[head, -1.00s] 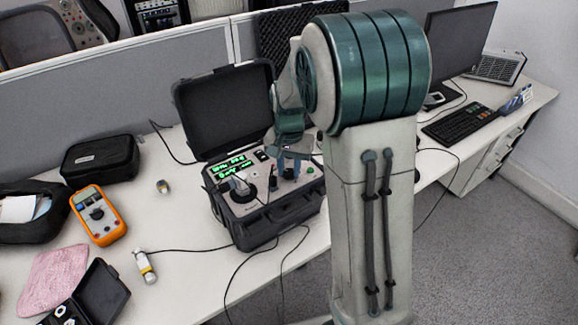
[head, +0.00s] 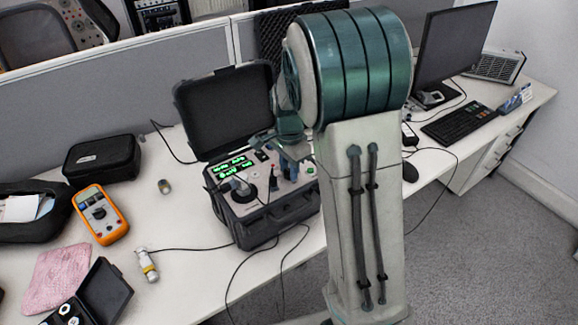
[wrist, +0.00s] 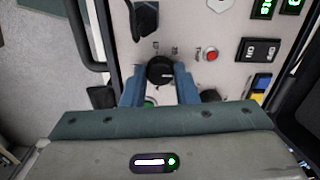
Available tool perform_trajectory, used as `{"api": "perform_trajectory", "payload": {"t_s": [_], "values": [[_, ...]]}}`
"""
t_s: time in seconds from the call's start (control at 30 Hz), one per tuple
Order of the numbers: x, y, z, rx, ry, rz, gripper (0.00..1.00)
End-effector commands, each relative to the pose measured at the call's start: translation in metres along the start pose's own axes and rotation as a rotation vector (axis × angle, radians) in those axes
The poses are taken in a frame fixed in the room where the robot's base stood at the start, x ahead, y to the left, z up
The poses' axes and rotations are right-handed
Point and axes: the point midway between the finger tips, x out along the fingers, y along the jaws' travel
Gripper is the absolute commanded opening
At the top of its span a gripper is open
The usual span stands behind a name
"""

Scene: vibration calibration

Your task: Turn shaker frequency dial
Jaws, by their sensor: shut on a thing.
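The shaker (head: 283,212) is a black hard case with its lid open, standing on the desk. Its light panel carries green lit displays (head: 231,167), knobs and buttons. In the wrist view a round black dial (wrist: 160,71) sits on the panel between the blue fingertips of my gripper (wrist: 160,83). My gripper is shut on this dial, one finger on each side. In the head view my gripper (head: 292,167) is small over the right part of the panel, and my arm partly hides it.
A red button (wrist: 211,54), a black rocker switch (wrist: 260,51) and another dark knob (wrist: 210,96) are close by on the panel. The case handle (wrist: 80,40) is at the left. An orange multimeter (head: 100,214) and a cabled sensor (head: 147,265) lie on the desk.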

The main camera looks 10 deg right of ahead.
Motion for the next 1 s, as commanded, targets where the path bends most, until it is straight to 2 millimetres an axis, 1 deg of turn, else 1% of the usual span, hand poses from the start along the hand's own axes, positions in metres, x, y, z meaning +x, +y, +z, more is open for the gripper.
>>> {"api": "perform_trajectory", "payload": {"t_s": [0.43,0.47,0.5,0.53,0.83,0.93,1.0], "values": [[-0.002,-0.001,-0.001,0.011,0.002,-0.005,0.04],[-0.002,-0.001,-0.001,0.011,0.002,-0.005,0.29],[-0.002,-0.001,-0.001,0.011,0.002,-0.005,0.40],[-0.002,-0.001,-0.001,0.011,0.002,-0.005,0.48],[-0.002,-0.001,0.000,0.010,0.001,-0.002,0.48],[-0.008,-0.001,-0.001,0.010,0.002,-0.005,0.48],[-0.018,-0.001,-0.001,0.009,0.002,-0.005,0.48]]}}
